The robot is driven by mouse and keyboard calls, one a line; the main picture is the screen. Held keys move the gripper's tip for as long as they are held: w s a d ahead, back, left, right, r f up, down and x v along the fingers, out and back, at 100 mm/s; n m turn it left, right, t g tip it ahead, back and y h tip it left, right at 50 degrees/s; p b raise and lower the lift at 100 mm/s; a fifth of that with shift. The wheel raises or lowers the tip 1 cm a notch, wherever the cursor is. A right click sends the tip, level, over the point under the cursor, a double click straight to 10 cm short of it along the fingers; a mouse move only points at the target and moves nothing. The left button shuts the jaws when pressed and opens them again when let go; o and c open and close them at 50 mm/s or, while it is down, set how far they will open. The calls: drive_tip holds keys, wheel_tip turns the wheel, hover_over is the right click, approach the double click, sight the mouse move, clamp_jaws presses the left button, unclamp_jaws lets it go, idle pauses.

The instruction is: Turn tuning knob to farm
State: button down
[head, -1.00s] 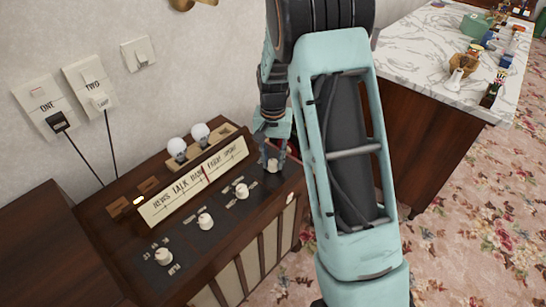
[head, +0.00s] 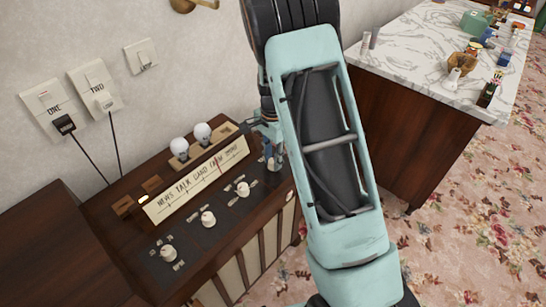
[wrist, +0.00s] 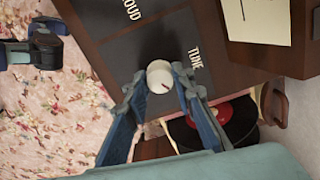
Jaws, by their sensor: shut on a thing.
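The tuning knob (wrist: 160,77) is a round cream knob with a dark mark, beside the TUNE label (wrist: 195,53) on the radio's dark panel. My gripper (wrist: 158,88) has one finger on each side of it and is shut on it. In the head view my gripper (head: 271,153) is at the right end of the radio (head: 237,205), mostly hiding the knob. The cream dial strip (head: 160,213) carries small words, starting with NEWS and TALK. Its red needle (head: 219,166) stands right of the middle, by a word that seems to be FARM; the lettering is hard to read.
Three more cream knobs line the panel, one of them here (head: 243,189). Two white bulbs (head: 202,133) stand behind the dial. A marble-topped counter (head: 410,60) is at right. A red-labelled record (wrist: 222,114) lies close to my gripper.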

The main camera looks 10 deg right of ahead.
idle(0.5)
drive_tip(key=c, duration=1.6)
unclamp_jaws()
drive_tip(key=shift+r, duration=0.1)
wheel_tip(320, 180, up, 12)
drive_tip(key=shift+f, duration=0.1)
drive_tip(key=shift+w, duration=0.1)
